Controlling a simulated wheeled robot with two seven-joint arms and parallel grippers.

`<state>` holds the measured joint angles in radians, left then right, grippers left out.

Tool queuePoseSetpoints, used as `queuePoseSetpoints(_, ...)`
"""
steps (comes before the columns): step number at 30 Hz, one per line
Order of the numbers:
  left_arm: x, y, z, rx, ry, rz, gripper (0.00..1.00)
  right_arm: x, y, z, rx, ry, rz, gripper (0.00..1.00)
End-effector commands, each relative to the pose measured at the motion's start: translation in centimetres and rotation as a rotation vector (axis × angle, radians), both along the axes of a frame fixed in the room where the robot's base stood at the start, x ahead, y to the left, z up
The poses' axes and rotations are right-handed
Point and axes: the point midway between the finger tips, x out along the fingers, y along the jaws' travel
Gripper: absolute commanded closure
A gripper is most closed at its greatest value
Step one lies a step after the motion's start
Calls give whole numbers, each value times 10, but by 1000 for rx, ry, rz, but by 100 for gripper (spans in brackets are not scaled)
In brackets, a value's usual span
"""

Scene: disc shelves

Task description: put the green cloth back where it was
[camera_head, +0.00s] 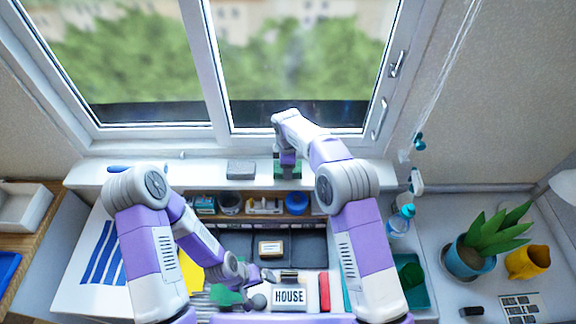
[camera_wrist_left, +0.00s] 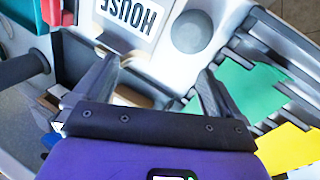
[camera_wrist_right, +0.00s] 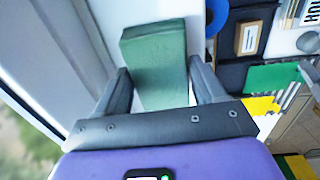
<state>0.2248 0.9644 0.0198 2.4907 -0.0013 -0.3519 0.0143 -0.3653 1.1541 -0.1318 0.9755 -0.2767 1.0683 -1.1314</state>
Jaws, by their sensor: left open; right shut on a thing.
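The green cloth (camera_wrist_right: 157,65) looks like a thick folded block in the right wrist view. My right gripper (camera_wrist_right: 158,85) is shut on it, with a finger on each side. In the head view the cloth (camera_head: 280,172) shows at the white window sill, partly hidden by my right gripper (camera_head: 288,158). I cannot tell whether the cloth touches the sill. My left gripper (camera_wrist_left: 160,80) is open and empty, low over the disc bins near the HOUSE card (camera_head: 290,296).
A grey folded block (camera_head: 240,169) lies on the sill (camera_head: 215,178), left of the green cloth. Below are a shelf with a blue roll (camera_head: 297,203) and a small labelled box (camera_head: 270,248). A spray bottle (camera_head: 400,220), teal tray (camera_head: 418,297) and potted plant (camera_head: 470,255) stand right.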

Motion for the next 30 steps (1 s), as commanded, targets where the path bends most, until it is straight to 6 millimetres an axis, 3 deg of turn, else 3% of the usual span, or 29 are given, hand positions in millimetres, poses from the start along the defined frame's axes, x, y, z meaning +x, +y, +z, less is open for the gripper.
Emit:
queuePoseSetpoints(12,0,0,-2,0,0,0,2,0,0,-7,0,0,-1,59)
queuePoseSetpoints(13,0,0,-2,0,0,0,2,0,0,-6,0,0,-1,26)
queuePoseSetpoints(17,0,0,-1,0,0,0,2,0,0,-6,0,0,0,6)
queuePoseSetpoints(26,0,0,-1,0,0,0,2,0,0,-4,0,0,0,5)
queuePoseSetpoints(30,0,0,0,0,0,0,2,0,0,8,1,-3,-1,5)
